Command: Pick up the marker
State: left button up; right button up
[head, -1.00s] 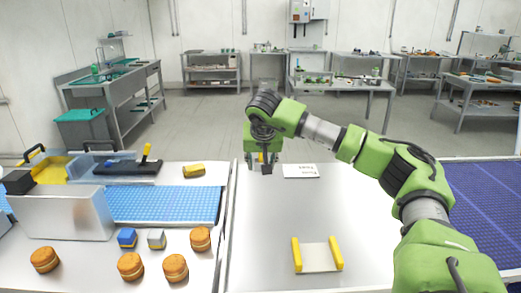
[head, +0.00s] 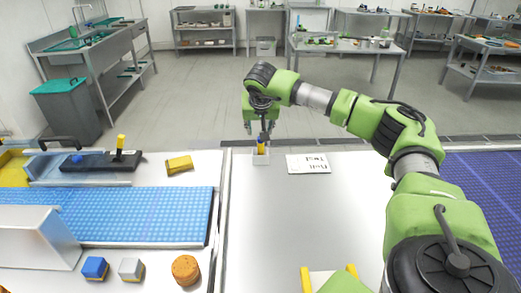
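A yellow marker (head: 261,149) with a dark blue upper end stands upright in a small pale holder (head: 261,160) near the back left of the white table. My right gripper (head: 260,131) points down just above the marker. Its dark fingers look spread apart, with the marker's top end near or between them. I cannot tell whether they touch it. My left gripper is out of view.
A white card with print (head: 307,163) lies just right of the holder. A blue conveyor (head: 140,214), a yellow block (head: 179,165), a blue cube (head: 95,267), a grey cube (head: 131,268) and a round brown item (head: 186,269) are at left. The table's middle is clear.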

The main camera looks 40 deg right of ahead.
aim_at(261, 149)
jog(key=p+x, duration=0.1)
jog(key=x, duration=0.3)
jog(key=shift+d+f, duration=0.25)
jog(key=p+x, duration=0.1)
jog(key=x, duration=0.2)
jog(key=shift+w+d+f, duration=0.1)
jog(key=shift+d+f, duration=0.05)
jog(key=shift+f, duration=0.05)
jog(key=shift+w+d+f, duration=0.1)
jog(key=shift+w+f, duration=0.05)
jog(key=shift+f, duration=0.15)
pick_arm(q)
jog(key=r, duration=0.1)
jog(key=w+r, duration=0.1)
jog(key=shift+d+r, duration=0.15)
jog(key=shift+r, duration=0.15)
pick_arm(e)
jog(key=shift+r, duration=0.1)
grip_shut()
